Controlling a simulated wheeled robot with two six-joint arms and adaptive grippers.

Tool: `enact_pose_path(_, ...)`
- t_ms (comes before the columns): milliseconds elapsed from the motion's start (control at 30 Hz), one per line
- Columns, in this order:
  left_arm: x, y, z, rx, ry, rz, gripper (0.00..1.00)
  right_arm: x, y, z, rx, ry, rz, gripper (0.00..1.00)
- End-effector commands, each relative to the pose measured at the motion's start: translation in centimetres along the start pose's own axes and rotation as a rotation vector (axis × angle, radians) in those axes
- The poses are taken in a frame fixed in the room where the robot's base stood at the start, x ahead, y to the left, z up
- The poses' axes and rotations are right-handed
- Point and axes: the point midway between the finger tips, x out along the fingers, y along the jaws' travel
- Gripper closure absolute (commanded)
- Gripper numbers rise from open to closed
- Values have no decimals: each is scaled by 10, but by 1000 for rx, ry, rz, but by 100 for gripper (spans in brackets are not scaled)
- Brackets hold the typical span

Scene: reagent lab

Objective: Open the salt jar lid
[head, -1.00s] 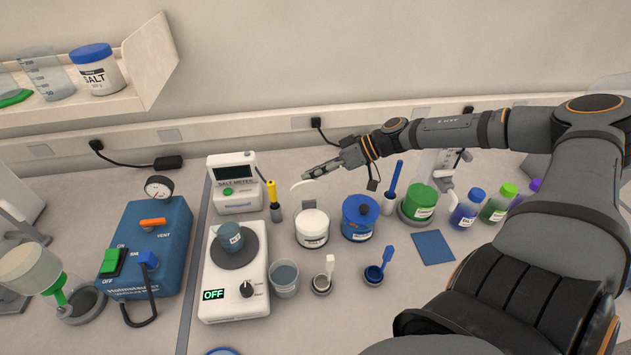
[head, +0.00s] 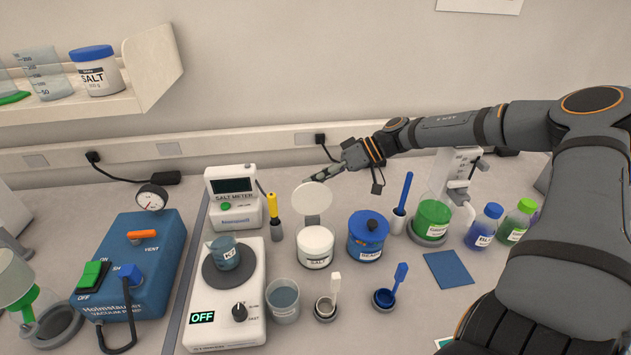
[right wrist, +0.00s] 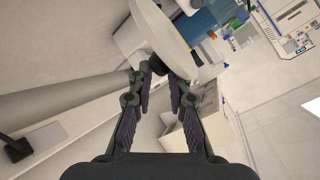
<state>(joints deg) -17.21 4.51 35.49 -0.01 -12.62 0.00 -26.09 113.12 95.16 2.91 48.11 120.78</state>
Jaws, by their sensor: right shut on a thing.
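The white salt jar (head: 314,248) stands upright on the bench, its label facing me. Its round white lid (head: 313,196) is tilted up, steeply raised above the back of the jar on a grey hinge piece (head: 312,220). My right gripper (head: 325,179) is at the lid's upper right edge, shut on the lid. In the right wrist view the gripper's fingertips (right wrist: 167,76) close at the lid's edge, and the pale lid (right wrist: 172,30) fills the area in front of them. My left gripper is out of view.
A blue jar (head: 368,238) stands close to the right of the salt jar. A yellow-handled tool (head: 273,212) and the salt meter (head: 234,197) stand at its left. A beaker (head: 283,300) and a small cup with a white spoon (head: 326,307) are in front.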

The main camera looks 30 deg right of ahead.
Motion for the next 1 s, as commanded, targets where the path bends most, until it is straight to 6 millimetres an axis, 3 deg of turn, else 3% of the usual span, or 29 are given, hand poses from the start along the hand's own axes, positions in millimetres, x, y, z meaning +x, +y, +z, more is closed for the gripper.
enact_pose_path(67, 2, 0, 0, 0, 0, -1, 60, 4, 1, 10, 1, -20, -6, 100)
enact_pose_path(100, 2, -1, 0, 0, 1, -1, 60, 4, 1, 10, 1, -21, -7, 80)
enact_pose_path(300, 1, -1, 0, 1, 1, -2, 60, 4, 1, 9, 0, -19, -5, 56)
enact_pose_path(833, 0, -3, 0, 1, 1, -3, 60, 2, 0, 5, -2, -12, -2, 56)
enact_pose_path(1000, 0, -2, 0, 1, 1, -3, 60, -10, -14, -11, -8, -7, -4, 56)
